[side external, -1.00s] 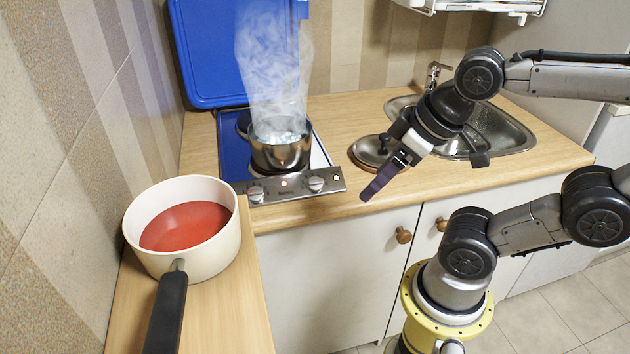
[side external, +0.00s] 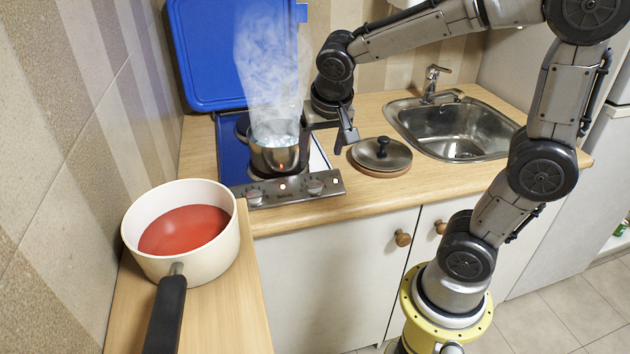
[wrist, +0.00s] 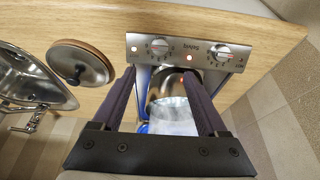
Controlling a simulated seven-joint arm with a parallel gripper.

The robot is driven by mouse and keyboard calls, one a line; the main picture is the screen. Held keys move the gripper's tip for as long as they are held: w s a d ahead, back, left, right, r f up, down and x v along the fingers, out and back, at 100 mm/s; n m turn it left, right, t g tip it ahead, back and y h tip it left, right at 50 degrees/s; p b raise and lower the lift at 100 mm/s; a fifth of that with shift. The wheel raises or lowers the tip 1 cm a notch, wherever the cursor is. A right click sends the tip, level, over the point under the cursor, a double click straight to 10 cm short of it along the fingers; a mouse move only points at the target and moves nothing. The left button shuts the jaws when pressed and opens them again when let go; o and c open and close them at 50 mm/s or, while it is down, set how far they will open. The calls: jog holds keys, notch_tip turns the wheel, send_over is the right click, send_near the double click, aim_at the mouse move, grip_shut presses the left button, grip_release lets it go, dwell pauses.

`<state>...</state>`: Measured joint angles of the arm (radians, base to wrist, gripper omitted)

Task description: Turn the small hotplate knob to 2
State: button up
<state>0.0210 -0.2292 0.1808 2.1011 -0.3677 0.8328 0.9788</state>
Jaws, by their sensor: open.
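The hob's steel control panel (side external: 295,190) has two knobs. The left knob (side external: 254,196) and right knob (side external: 315,187) show in the side view. From the opposite side, the wrist view shows the same right knob (wrist: 160,48) at left and the other knob (wrist: 224,53) at right. Their pointers are too small to read surely, and I cannot tell which serves the small hotplate. A steel pot (side external: 276,158) steams on the front hotplate. My gripper (wrist: 160,76) is open, pointing down beside the pot; in the wrist view the pot shows between its fingers. It touches neither knob.
The blue hob lid (side external: 225,55) stands open at the back. A round pan lid (side external: 382,154) lies on a wooden board right of the hob, before the sink (side external: 455,130). A cream saucepan (side external: 138,232) with red contents stands at front left. Counter is clear at front right.

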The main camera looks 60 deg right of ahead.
aim_at(315, 183)
jog(key=x, duration=1.3)
jog(key=shift+c, duration=0.2)
grip_shut()
